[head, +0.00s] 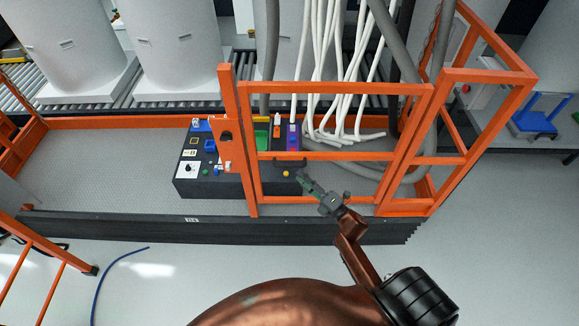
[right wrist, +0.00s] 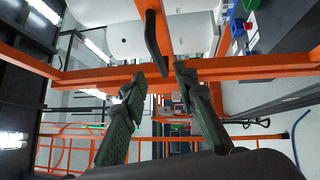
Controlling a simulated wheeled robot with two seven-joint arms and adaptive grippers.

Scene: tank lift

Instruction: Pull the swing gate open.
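An orange barred panel (head: 340,88), which looks like the swing gate, stands upright along the front edge of the platform. It adjoins an orange post (head: 228,110) with a plate on it at its left. My right gripper (head: 301,176) is in front of the panel, just below its middle rail. In the right wrist view its two dark fingers (right wrist: 158,82) are apart, with an orange bar (right wrist: 95,77) running across near the tips. No grip on the bar shows, and contact is unclear. My left gripper is not in view.
A dark control box (head: 205,187) with coloured buttons sits on the platform behind the panel. White hoses (head: 335,100) hang behind it. More orange railing (head: 505,110) stands at the right. A blue cable (head: 100,285) lies on the floor at lower left; the floor at right is clear.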

